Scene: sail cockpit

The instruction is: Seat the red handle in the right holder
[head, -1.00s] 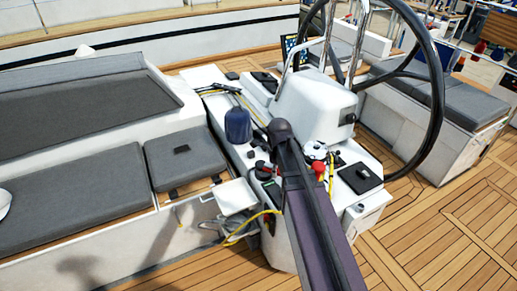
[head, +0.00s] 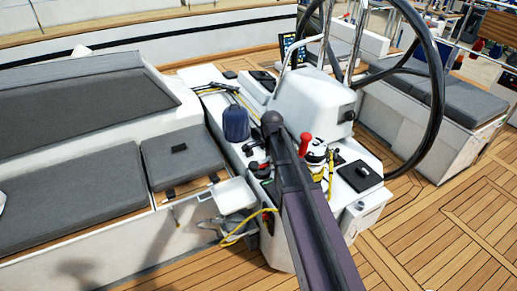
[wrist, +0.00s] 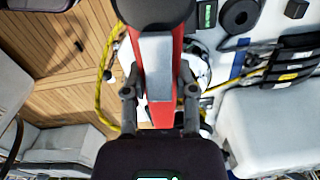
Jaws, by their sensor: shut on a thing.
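The red handle (wrist: 165,50) is between the two fingers of my gripper (wrist: 158,92) in the wrist view. It has a pale grey face and a black rounded end at the top of the picture. My gripper is shut on it, with a finger on each side. In the head view an upright red piece (head: 304,141) shows just right of my arm, above a white-and-black round fitting (head: 317,153). My arm hides the gripper there. I cannot make out the right holder in either view.
The white console (head: 301,100) carries a blue-covered drum (head: 236,124), a black pad (head: 359,175) and yellow lines (head: 331,172). A large black wheel (head: 437,90) stands at the right. Grey cushions (head: 78,188) lie at the left. The teak deck (head: 453,232) is clear at lower right.

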